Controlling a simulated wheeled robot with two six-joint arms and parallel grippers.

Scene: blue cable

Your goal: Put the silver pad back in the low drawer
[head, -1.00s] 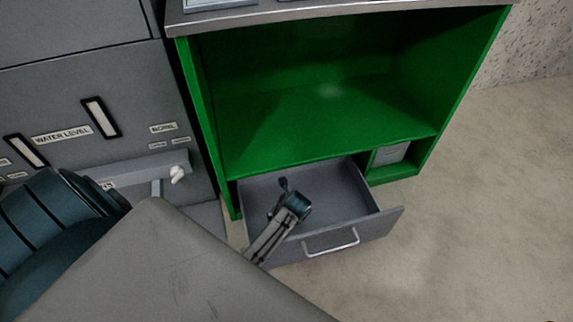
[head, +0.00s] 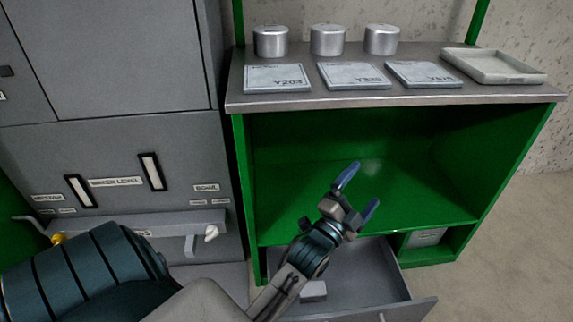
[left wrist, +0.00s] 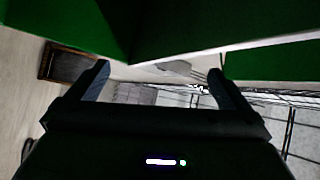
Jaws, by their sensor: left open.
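The low drawer (head: 345,283) is pulled open under the green cabinet. A small light-grey block (head: 313,291), which looks like the silver pad, lies on the drawer floor, partly beside my forearm. My left gripper (head: 357,192) is open and empty, raised above the drawer in front of the green shelf opening. Its two open fingers also show in the left wrist view (left wrist: 158,82), with nothing clearly between them. My right gripper is not in view.
The worktop (head: 400,101) above holds several silver cylinders and labelled plates and a shallow tray (head: 493,66). A grey panel machine (head: 110,150) stands close on the left. The green shelf (head: 400,195) is empty. A grey box (head: 428,237) sits in the small cubby.

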